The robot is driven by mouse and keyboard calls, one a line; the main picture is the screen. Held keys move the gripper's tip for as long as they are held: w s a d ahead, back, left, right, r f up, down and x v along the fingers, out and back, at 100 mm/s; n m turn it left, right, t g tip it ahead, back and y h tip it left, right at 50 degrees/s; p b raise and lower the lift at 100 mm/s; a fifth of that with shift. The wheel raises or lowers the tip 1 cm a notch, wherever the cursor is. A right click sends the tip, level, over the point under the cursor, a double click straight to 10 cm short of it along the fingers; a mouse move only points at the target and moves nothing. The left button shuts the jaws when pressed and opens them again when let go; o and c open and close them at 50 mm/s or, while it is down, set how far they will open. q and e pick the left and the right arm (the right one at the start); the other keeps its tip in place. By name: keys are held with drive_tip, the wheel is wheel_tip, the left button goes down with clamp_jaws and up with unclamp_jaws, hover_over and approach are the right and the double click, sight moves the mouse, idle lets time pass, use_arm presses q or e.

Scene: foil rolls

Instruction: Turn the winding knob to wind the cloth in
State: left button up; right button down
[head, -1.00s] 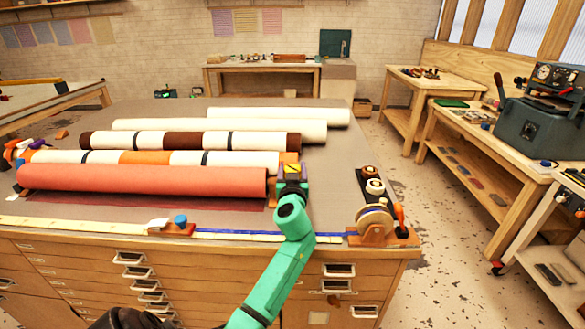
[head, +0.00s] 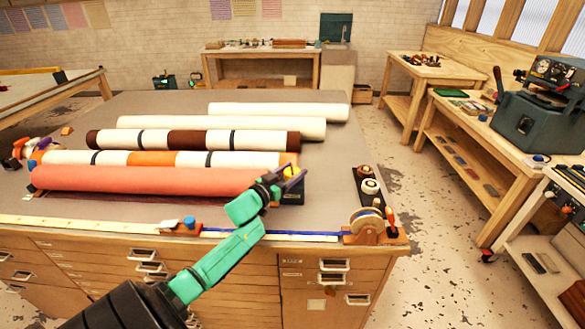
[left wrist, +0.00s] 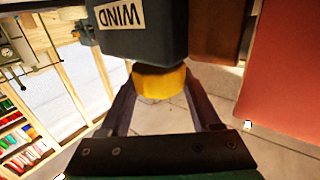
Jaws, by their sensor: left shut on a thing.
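The yellow winding knob (head: 290,174) is on a dark box at the right end of the coral roll (head: 150,179). In the left wrist view the knob (left wrist: 160,82) sticks out of the dark box (left wrist: 137,42), whose label reads WIND upside down. My left gripper (head: 284,181) is at the knob, its fingers on either side of it and shut on it. The fingers (left wrist: 160,95) also show in the left wrist view. The coral roll fills that view's right side. My right gripper is in neither view.
Several striped and cream rolls (head: 270,112) lie behind the coral one on the grey tabletop (head: 335,185). A reel on a wooden stand (head: 368,224) sits at the front right corner. A blue-topped holder (head: 183,227) sits on the front edge strip.

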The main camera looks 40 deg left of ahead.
use_arm(q)
drive_tip(key=shift+f+h, duration=0.1)
drive_tip(key=shift+h, duration=0.2)
drive_tip(key=o, duration=1.4)
